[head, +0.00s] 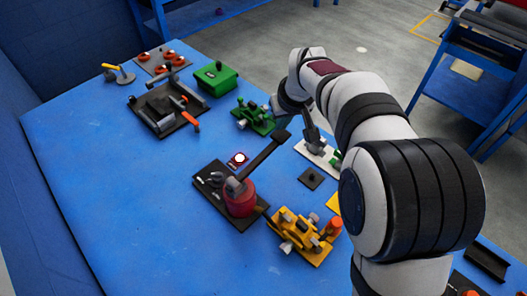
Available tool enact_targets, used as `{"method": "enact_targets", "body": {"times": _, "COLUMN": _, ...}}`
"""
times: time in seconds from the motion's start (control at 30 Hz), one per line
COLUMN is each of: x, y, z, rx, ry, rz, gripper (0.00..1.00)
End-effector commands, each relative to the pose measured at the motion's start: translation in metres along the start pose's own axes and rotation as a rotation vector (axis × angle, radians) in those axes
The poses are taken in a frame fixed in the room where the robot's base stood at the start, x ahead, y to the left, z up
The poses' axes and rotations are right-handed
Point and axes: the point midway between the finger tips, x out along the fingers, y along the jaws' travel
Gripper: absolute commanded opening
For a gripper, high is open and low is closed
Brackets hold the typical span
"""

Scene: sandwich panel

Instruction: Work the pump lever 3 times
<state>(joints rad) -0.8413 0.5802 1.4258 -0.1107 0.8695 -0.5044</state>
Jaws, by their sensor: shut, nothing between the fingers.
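The pump has a red cylinder (240,199) on a dark base plate (214,184), left of my arm in the head view. Its long dark pump lever (263,155) slants up and to the right, ending in a wider black tip. My gripper (284,112) is small in view at the end of my arm, just above and behind that tip in the picture. It is shut and holds nothing. I cannot tell whether it touches the lever. My wrist partly hides its fingers.
A green clamp (252,117) stands just left of my gripper. A yellow clamp (299,232) sits below right of the pump. A white plate (319,153) is partly hidden by my arm. A green box (216,77) and dark fixture (163,107) stand farther back. The blue table (110,190) is clear at left.

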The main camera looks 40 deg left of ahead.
Motion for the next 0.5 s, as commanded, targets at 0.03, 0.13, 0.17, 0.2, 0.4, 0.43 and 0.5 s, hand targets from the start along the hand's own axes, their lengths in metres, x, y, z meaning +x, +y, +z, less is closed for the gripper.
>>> {"method": "enact_targets", "body": {"times": 0.03, "x": 0.0, "y": 0.0, "z": 0.0, "rx": 0.0, "ry": 0.0, "rz": 0.0, "gripper": 0.0}}
{"method": "enact_targets", "body": {"times": 0.13, "x": 0.001, "y": 0.0, "z": 0.0, "rx": 0.0, "ry": 0.0, "rz": 0.0, "gripper": 0.0}}
{"method": "enact_targets", "body": {"times": 0.17, "x": 0.001, "y": 0.0, "z": 0.001, "rx": 0.0, "ry": -0.001, "rz": 0.0, "gripper": 0.0}}
{"method": "enact_targets", "body": {"times": 0.2, "x": 0.003, "y": 0.0, "z": 0.001, "rx": 0.0, "ry": -0.001, "rz": 0.0, "gripper": 0.0}}
{"method": "enact_targets", "body": {"times": 0.4, "x": 0.009, "y": 0.0, "z": 0.004, "rx": 0.0, "ry": -0.001, "rz": 0.0, "gripper": 0.0}}
{"method": "enact_targets", "body": {"times": 0.43, "x": 0.011, "y": 0.0, "z": 0.004, "rx": 0.0, "ry": -0.001, "rz": 0.0, "gripper": 0.0}}
{"method": "enact_targets", "body": {"times": 0.5, "x": 0.013, "y": 0.0, "z": 0.005, "rx": 0.0, "ry": -0.001, "rz": 0.0, "gripper": 0.0}}
